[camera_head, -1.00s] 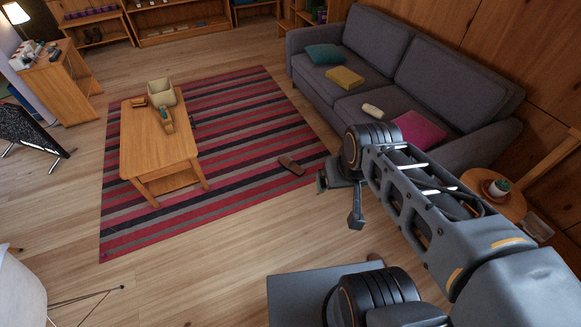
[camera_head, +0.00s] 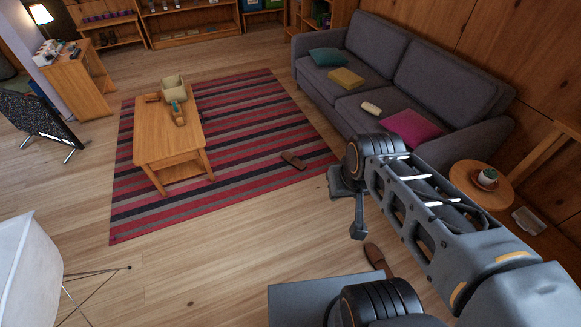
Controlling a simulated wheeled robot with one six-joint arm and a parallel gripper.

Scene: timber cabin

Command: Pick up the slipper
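A brown slipper (camera_head: 294,160) lies on the striped rug near its right edge, in front of the sofa. A second brown slipper (camera_head: 376,258) lies on the wood floor close to my body, just beyond the grey plate of my base; part of it is hidden. My gripper (camera_head: 352,208) hangs over the floor between the two slippers in the picture, apart from both and holding nothing that I can see. My arm partly hides it, so its opening does not show clearly.
A striped rug (camera_head: 130,215) bears a wooden coffee table (camera_head: 165,145). A grey sofa (camera_head: 345,98) stands at the right, with a small round side table (camera_head: 467,180) beside it. A white object (camera_head: 25,270) stands at the lower left.

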